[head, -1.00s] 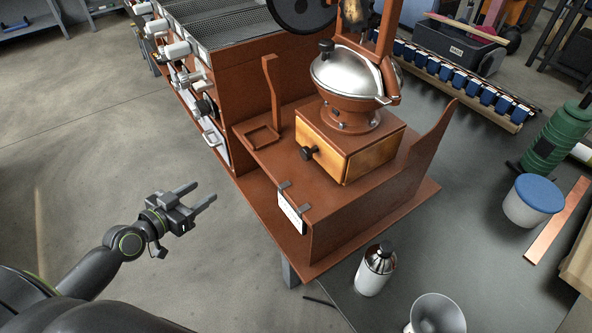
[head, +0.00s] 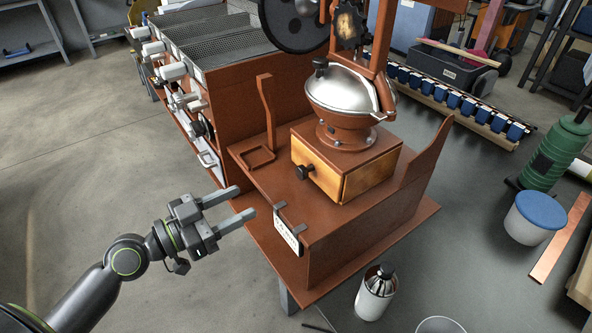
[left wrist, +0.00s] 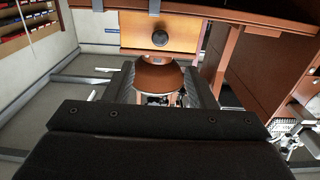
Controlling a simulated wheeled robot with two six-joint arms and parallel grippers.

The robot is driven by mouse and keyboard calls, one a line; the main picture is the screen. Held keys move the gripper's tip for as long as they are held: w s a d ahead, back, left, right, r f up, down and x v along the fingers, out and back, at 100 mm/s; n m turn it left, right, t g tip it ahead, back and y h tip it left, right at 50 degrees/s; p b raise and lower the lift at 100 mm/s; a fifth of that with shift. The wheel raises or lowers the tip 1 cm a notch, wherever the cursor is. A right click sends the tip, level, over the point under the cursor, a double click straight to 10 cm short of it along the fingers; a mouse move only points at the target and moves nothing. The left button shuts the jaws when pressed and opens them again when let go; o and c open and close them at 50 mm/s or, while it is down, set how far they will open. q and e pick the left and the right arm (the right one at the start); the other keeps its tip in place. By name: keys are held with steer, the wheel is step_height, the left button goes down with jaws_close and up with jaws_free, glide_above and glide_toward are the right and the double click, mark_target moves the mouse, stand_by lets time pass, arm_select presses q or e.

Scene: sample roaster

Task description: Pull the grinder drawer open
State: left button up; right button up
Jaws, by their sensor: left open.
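The grinder (head: 346,125) has a domed metal top on a wooden box and stands on a brown stand. Its drawer front (head: 317,173) is pale wood with a round black knob (head: 304,171), and it looks shut. In the left wrist view the drawer front (left wrist: 185,33) and the knob (left wrist: 160,38) show straight ahead, beyond my fingers. My left gripper (head: 247,204) is open and empty, its two fingers pointing toward the stand. It is to the left of and lower in the picture than the knob, apart from it. My right gripper is not in view.
A small white card (head: 288,233) is clipped on the stand's front edge. An upright brown bracket (head: 267,120) rises left of the drawer. The floor at left is clear.

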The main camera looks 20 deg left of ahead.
mark_target(298, 175)
arm_select(q)
steer(key=p+x, duration=0.3)
steer(key=x, duration=1.1)
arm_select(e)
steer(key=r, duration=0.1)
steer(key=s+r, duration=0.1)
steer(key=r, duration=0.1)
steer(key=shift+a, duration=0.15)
